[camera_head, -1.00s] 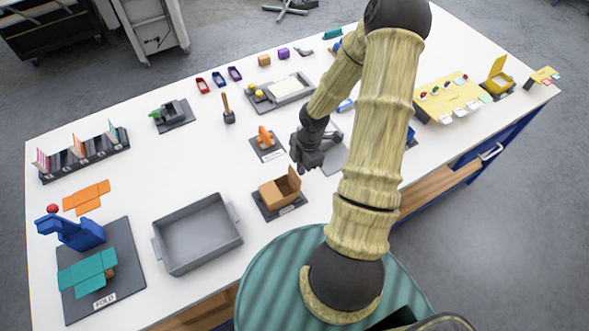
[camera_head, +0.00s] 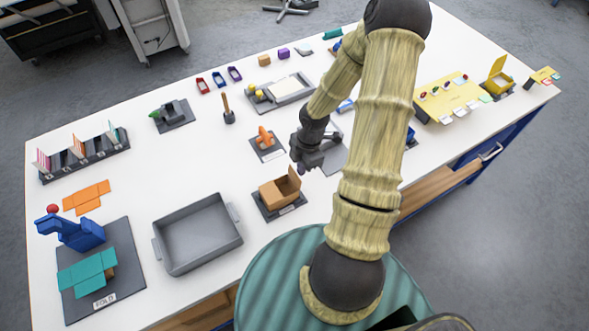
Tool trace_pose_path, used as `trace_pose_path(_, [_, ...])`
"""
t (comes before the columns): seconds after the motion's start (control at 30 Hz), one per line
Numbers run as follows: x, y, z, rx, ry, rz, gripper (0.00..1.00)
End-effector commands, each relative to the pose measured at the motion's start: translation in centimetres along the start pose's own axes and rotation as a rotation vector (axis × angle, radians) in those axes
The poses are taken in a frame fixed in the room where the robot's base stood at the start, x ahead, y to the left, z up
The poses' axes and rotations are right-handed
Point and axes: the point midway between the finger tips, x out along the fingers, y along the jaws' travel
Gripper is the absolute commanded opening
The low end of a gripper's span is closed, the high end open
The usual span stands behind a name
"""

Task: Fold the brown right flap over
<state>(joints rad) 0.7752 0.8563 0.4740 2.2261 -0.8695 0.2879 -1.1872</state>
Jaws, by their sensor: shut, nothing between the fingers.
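A small brown box (camera_head: 277,194) sits on a dark base plate (camera_head: 292,210) near the table's front edge. Its right flap (camera_head: 294,183) stands up, roughly upright, at the box's right side. My gripper (camera_head: 302,170) is shut and empty, just above and beside the raised flap at its upper right. I cannot tell from this view whether the fingertips touch the flap.
A grey tray (camera_head: 197,234) stands left of the box. An orange part on a dark plate (camera_head: 265,143) lies behind it. A grey mat with a teal folded sheet (camera_head: 87,272) is at the far left. White table between them is bare.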

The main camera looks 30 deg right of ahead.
Motion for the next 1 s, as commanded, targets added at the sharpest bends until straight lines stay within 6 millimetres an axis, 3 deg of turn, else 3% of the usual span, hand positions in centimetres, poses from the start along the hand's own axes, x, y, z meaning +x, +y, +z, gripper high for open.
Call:
trace_pose_path(0.57, [0.0,0.0,0.0,0.0,0.0,0.0,0.0])
trace_pose_path(1.0, [0.1,0.0,-1.6,-0.001,0.0,0.0,0.0])
